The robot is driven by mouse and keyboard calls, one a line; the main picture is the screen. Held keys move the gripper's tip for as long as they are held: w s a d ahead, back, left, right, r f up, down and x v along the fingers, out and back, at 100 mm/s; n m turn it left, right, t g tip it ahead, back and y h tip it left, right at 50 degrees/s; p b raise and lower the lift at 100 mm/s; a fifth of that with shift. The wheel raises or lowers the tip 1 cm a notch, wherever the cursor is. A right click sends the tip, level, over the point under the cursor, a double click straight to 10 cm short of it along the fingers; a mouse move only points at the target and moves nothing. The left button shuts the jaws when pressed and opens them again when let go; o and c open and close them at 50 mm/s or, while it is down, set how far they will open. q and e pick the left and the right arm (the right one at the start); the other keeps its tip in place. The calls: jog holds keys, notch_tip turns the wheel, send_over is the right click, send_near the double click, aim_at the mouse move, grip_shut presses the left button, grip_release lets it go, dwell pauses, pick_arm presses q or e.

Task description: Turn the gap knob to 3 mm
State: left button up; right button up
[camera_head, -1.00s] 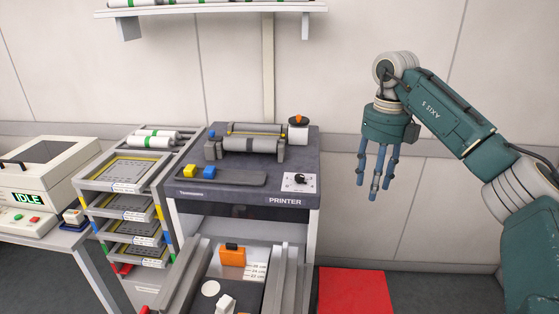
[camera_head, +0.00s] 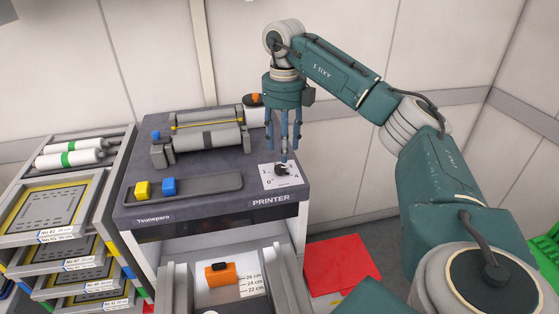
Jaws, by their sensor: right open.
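The gap knob (camera_head: 282,169) is a small black knob on a white dial plate (camera_head: 268,183) at the right front of the printer top (camera_head: 222,201). Digits show around the plate, but I cannot read the pointer's setting for sure. My right gripper (camera_head: 284,156) points down with its blue-grey fingers apart. Its fingertips are just above and behind the knob in this view, and they partly hide the plate's back edge. I cannot tell whether a finger touches the knob. My left gripper is not in view.
A rack of framed screens (camera_head: 45,208) is at the left. An orange block (camera_head: 221,275) lies below in front. A red mat (camera_head: 340,265) is on the floor.

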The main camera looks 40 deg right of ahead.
aim_at(280, 167)
jog(key=shift+f, duration=0.9)
jog(key=f, duration=0.1)
jog(key=w+f+p, duration=0.1)
jog(key=f, duration=0.1)
jog(key=shift+a, duration=0.2)
jog(key=shift+f, duration=0.75)
jog(key=shift+c, duration=0.6)
jog(key=c, duration=0.4)
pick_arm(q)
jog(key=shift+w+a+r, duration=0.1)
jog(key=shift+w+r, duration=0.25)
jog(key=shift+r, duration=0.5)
pick_arm(e)
grip_shut()
